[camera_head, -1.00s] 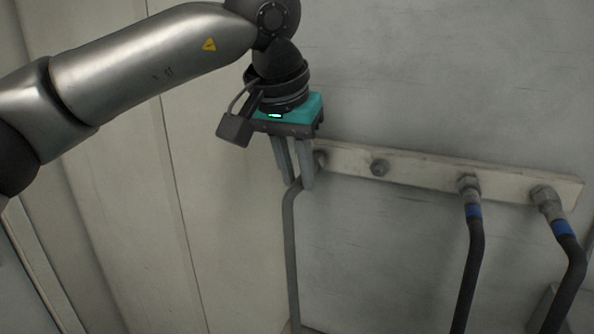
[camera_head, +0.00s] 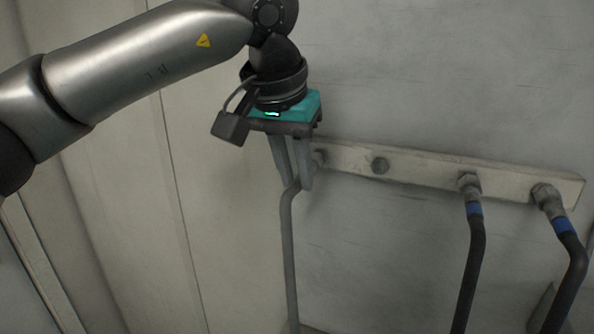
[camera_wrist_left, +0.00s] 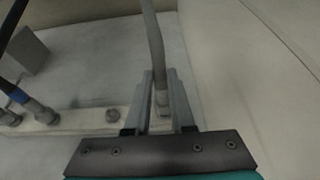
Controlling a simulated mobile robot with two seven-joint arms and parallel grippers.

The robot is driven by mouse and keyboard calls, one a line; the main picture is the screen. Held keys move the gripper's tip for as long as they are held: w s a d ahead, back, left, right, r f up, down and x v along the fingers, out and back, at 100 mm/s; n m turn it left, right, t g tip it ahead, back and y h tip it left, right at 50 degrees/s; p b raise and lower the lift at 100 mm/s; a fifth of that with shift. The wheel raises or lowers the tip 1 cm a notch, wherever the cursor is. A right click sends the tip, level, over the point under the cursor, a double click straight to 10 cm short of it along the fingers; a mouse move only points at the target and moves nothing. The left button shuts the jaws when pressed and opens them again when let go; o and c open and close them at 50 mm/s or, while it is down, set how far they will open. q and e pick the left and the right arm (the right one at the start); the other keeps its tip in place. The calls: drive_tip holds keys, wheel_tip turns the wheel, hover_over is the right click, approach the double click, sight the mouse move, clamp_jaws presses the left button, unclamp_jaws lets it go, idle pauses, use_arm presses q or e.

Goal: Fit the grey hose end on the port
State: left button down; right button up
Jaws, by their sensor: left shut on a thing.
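My left gripper (camera_head: 292,184) is shut on the grey hose (camera_head: 289,255) near its upper end, at the left end of the pale port bar (camera_head: 427,172). The hose hangs down from the fingers. In the left wrist view the grey hose (camera_wrist_left: 153,40) runs between the two fingers (camera_wrist_left: 160,85), with its end fitting (camera_wrist_left: 161,103) between them. I cannot tell whether the hose end touches a port. My right gripper is out of view.
Two black hoses with blue bands (camera_head: 474,240) (camera_head: 571,255) are fitted to the right part of the bar and hang down. The wall around the bar is plain. Open space lies below the bar between the grey and black hoses.

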use_arm(q)
drive_tip(key=shift+s+a+b, duration=0.25)
drive_tip(key=shift+s+b, duration=0.05)
drive_tip(key=shift+s, duration=0.3)
drive_tip(key=shift+s+a+b, duration=0.25)
drive_tip(key=shift+s+b, duration=0.05)
drive_tip(key=shift+s, duration=0.25)
idle(0.4)
drive_tip(key=shift+s+a+b, duration=0.3)
drive_tip(key=shift+s+b, duration=0.05)
drive_tip(key=shift+s, duration=0.4)
drive_tip(key=shift+s+a+b, duration=0.3)
drive_tip(key=shift+s+a, duration=0.05)
drive_tip(key=shift+s, duration=0.35)
drive_tip(key=shift+s+a+b, duration=0.3)
drive_tip(key=shift+s+b, duration=0.05)
drive_tip(key=shift+s, duration=0.4)
